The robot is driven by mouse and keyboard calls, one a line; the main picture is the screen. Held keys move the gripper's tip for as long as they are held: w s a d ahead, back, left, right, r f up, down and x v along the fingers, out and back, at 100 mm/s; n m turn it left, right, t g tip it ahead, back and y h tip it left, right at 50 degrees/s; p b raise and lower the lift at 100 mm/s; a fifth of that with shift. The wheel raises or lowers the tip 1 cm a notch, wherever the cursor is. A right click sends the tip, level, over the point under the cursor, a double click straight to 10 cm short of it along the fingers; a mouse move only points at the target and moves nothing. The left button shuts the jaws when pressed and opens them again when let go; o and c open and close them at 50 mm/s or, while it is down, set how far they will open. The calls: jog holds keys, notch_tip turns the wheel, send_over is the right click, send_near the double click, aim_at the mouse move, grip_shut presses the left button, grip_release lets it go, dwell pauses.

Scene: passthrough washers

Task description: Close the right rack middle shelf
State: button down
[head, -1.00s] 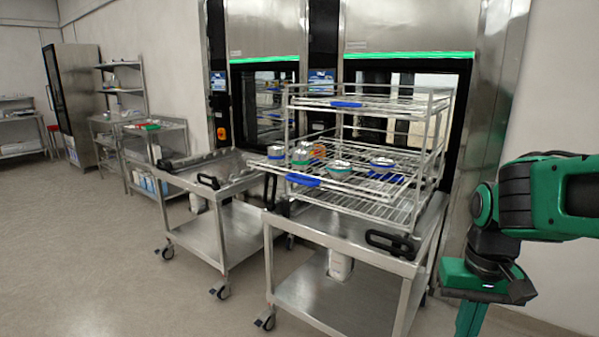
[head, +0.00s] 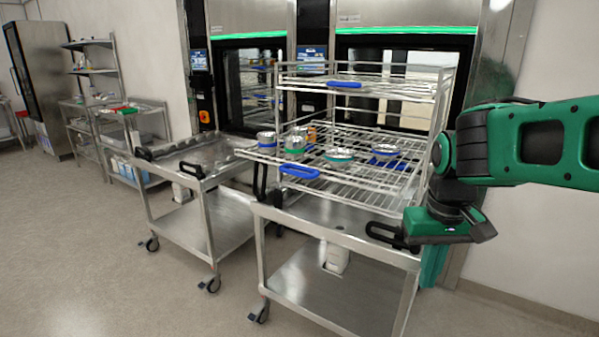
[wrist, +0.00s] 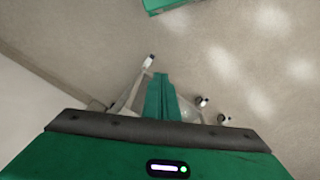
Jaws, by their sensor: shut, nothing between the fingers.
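The right rack (head: 447,97) is a wire rack standing on the right steel cart. Its middle shelf (head: 345,184) sticks out past the rack's front posts toward the left front, with a blue handle (head: 299,172) on its front edge. Metal containers (head: 294,145) and dishes (head: 338,155) stand on that shelf. My gripper (head: 432,270) has its green fingers together and points down, to the right of the cart, apart from the shelf. The fingers also show in the wrist view (wrist: 160,95), above the floor and holding nothing.
The right cart (head: 340,232) has a black handle (head: 392,236) near my gripper. A second cart (head: 205,165) stands to the left. Washers with green light strips (head: 405,30) are behind. The floor (head: 90,240) at the left front is clear.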

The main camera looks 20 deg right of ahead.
jog(key=w+a+r+n+t+h, duration=0.1)
jog(key=w+a+r+n, duration=0.1)
jog(key=w+r, duration=0.3)
jog(key=w+a+r+n+t, duration=0.1)
jog(key=w+r+n, duration=0.15)
jog(key=w, duration=0.55)
jog(key=w+a+r+n+t, duration=0.4)
jog(key=w+a+r+n, duration=0.2)
jog(key=w+a+r, duration=0.65)
jog(key=w+d+r+x, duration=0.1)
jog(key=x, duration=1.3)
jog(key=shift+w+r, duration=0.2)
jog(key=shift+w, duration=0.2)
jog(key=shift+d, duration=0.15)
